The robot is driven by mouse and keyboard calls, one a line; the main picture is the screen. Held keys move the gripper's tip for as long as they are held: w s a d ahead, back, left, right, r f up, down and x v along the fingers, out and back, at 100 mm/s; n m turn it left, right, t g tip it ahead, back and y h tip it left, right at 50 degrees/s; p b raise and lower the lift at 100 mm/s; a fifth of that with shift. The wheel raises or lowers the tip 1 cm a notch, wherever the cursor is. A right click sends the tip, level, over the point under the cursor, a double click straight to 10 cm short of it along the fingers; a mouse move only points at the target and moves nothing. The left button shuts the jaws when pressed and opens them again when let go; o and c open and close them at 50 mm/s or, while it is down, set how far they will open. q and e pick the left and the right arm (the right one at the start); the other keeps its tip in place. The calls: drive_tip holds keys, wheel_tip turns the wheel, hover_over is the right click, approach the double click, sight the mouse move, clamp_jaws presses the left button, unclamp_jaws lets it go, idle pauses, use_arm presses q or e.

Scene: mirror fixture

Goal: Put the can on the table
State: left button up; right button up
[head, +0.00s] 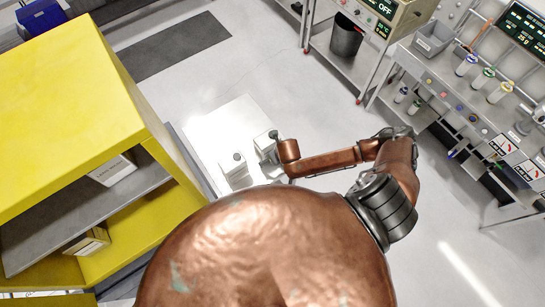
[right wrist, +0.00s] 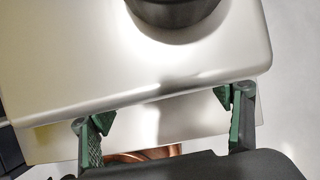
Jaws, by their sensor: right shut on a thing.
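In the right wrist view the can's broad pale body (right wrist: 75,60) fills much of the picture, with the dark cap cut off at the top edge. My right gripper (head: 268,150) is at the can's right side, its fingers small in the head view. In the right wrist view my right gripper (right wrist: 165,125) has its green fingers spread wide across the can's near edge, shut on it. I cannot tell whether the can touches the table. My left gripper is not in view.
A yellow shelf unit (head: 60,110) stands close on the left with boxes (head: 112,170) inside. A workbench (head: 450,90) with bottles is at the right. A cart (head: 340,60) with a dark bin stands at the back. Grey floor is open between them.

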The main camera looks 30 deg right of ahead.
sight(267, 146)
drive_tip(key=o, duration=2)
drive_tip(key=shift+c, duration=0.2)
drive_tip(key=v, duration=1.2)
